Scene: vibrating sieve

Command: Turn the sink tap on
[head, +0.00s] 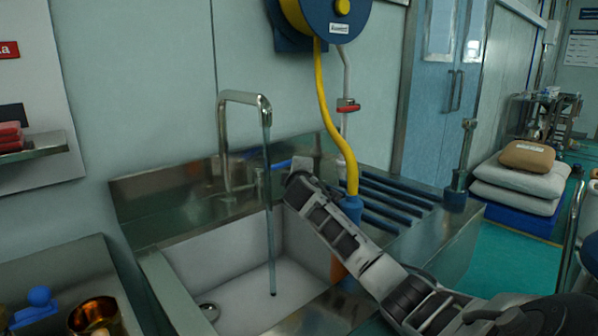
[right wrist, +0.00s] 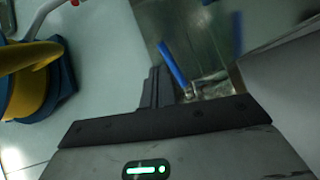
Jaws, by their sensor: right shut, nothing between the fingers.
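The metal sink tap (head: 226,140) stands upright at the back of the sink (head: 190,262), its spout bent over the basin. A thin stream of water (head: 270,225) runs from the spout down into the basin. The tap's blue lever (head: 281,165) shows behind the spout, and in the right wrist view the blue lever (right wrist: 173,64) is tilted beside my fingers. My right gripper (head: 300,172) is beside the tap's base, close to the lever, with its fingers (right wrist: 155,88) shut and empty. Contact with the lever cannot be told. My left gripper is not in view.
A blue hose reel (head: 325,18) with a yellow hose (head: 325,100) hangs on the wall behind my right arm. Blue-slatted drainboard (head: 395,195) lies right of the basin. A brass cup (head: 95,318) stands at the lower left.

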